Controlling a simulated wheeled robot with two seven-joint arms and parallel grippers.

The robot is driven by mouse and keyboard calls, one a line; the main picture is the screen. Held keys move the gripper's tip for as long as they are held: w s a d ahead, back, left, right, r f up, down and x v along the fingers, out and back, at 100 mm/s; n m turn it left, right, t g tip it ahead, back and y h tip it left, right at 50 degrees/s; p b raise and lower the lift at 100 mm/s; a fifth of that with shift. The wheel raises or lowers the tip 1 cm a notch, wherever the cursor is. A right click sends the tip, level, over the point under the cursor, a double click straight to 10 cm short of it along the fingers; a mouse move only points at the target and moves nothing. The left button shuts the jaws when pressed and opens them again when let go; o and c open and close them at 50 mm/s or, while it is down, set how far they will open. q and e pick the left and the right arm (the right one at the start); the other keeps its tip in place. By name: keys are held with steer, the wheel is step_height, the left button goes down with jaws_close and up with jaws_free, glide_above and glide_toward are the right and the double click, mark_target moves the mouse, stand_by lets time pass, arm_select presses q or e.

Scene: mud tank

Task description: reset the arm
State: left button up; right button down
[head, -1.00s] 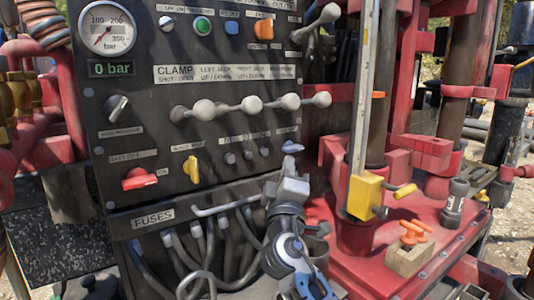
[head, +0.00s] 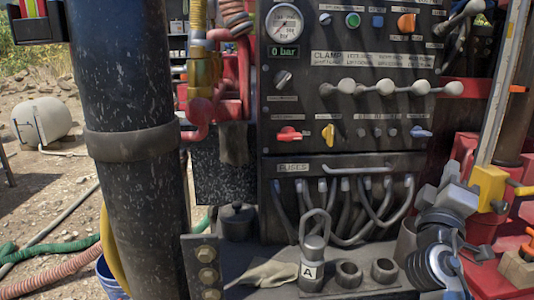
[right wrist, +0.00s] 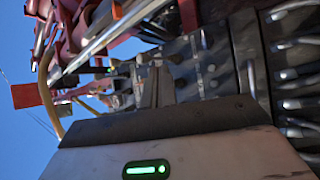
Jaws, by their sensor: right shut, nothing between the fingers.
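My right arm (head: 432,258) reaches up from the lower right of the head view. Its grey right gripper (head: 453,170) points upward in front of the lower right part of the black control panel (head: 300,105). The right gripper is shut and empty. Its closed fingers (right wrist: 156,88) also show in the right wrist view, with the panel beyond them. I cannot tell how far they are from the panel. My left gripper is not in view.
The panel carries a gauge (head: 286,25), a red knob (head: 288,134), a yellow knob (head: 328,134) and a blue knob (head: 421,133). Below are hoses and a shackle marked A (head: 313,265). A thick black pipe (head: 130,90) stands left. A yellow block (head: 489,188) is close right of the gripper.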

steer(key=s+a+f+g+y, duration=0.1)
steer(key=s+a+f+y, duration=0.2)
steer(key=f, duration=0.6)
steer(key=s+a+f+g+y, duration=0.15)
steer(key=a+f+y, duration=0.25)
steer(key=f, duration=0.4)
steer(key=s+a+f+g+y, duration=0.1)
steer(key=s+a+f+y, duration=0.25)
steer(key=f, duration=0.55)
steer(key=s+a+f+m+g+y, duration=0.2)
steer(key=s+a+f+y, duration=0.1)
steer(key=s, duration=0.5)
steer(key=s+a+f+m+g+y, duration=0.2)
steer(key=s+a+f+m+y, duration=0.1)
steer(key=s+a+f, duration=0.3)
step_height(320, 180, down, 2)
steer(key=shift+s+a+f+g, duration=0.15)
steer(key=shift+s+g, duration=0.2)
steer(key=shift+s, duration=0.65)
